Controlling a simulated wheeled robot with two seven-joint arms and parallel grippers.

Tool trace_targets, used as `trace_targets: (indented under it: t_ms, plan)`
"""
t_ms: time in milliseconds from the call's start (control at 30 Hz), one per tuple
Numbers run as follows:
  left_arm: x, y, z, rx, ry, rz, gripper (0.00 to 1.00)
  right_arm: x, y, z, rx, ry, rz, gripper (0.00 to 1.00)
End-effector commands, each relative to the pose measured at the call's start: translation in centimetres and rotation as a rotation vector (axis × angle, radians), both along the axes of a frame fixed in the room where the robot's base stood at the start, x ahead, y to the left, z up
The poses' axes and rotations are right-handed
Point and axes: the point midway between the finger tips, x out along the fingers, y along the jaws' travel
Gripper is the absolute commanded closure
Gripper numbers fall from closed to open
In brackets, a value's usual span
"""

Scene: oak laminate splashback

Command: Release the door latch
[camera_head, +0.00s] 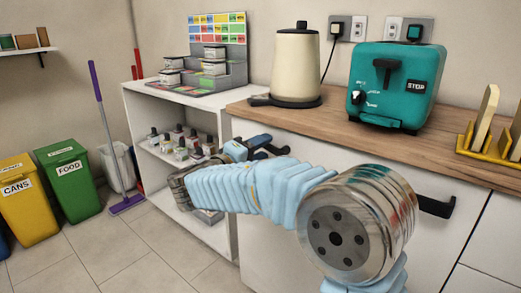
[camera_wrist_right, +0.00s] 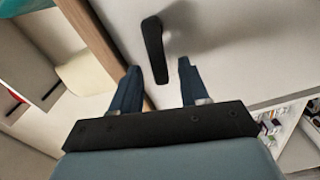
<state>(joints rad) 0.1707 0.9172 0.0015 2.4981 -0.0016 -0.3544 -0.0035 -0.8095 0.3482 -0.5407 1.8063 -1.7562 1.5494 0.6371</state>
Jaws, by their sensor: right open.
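A black lever handle (camera_wrist_right: 153,45) stands out from the white cabinet front in the right wrist view. In the head view, the dark handle (camera_head: 277,151) is small below the worktop edge, partly mixed up with my gripper. My right gripper (camera_head: 262,145) is at the cabinet front beside it. In the right wrist view, my right gripper (camera_wrist_right: 158,67) is open, its two dark blue fingers on either side of the handle's free end, with gaps visible on both sides. I cannot tell how deep the handle sits between them. My left gripper is not in view.
A second black handle (camera_head: 437,206) is on the cabinet front to the right. The wooden worktop (camera_head: 240,108) above carries a cream kettle (camera_head: 298,65), a teal toaster (camera_head: 395,90) and a yellow rack (camera_head: 490,150). An open white shelf (camera_head: 190,103) with small bottles stands left of the cabinet.

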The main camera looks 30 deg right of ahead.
Motion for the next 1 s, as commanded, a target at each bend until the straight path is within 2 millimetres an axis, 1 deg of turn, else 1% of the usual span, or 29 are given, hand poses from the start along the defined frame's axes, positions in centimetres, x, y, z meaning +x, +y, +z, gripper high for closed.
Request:
trace_targets:
  t_ms: [267,367,400,567,600,733,867,933,1000]
  plan:
    - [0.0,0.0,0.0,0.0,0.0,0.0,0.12,0.1,-0.2,0.0,0.001,0.0,0.0,0.55]
    - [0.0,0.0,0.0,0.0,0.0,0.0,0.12,0.1,-0.2,0.0,0.001,0.0,0.0,0.68]
    - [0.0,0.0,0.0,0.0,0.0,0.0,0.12,0.1,-0.2,0.0,0.001,0.0,0.0,0.74]
    - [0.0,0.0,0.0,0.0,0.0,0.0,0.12,0.1,-0.2,0.0,0.001,0.0,0.0,0.98]
    - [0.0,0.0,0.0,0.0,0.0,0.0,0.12,0.1,-0.2,0.0,0.001,0.0,0.0,1.0]
    - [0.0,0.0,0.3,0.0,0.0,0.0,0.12,0.1,-0.2,0.0,-0.008,0.023,0.0,1.0]
    - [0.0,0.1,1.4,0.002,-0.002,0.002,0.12,0.2,-0.2,-0.3,-0.062,0.154,-0.001,1.0]
    - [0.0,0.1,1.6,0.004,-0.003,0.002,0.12,0.2,-0.2,-0.7,-0.081,0.2,0.0,1.0]
    - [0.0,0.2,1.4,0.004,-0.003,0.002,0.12,0.2,-0.1,-0.9,-0.086,0.21,0.0,1.0]
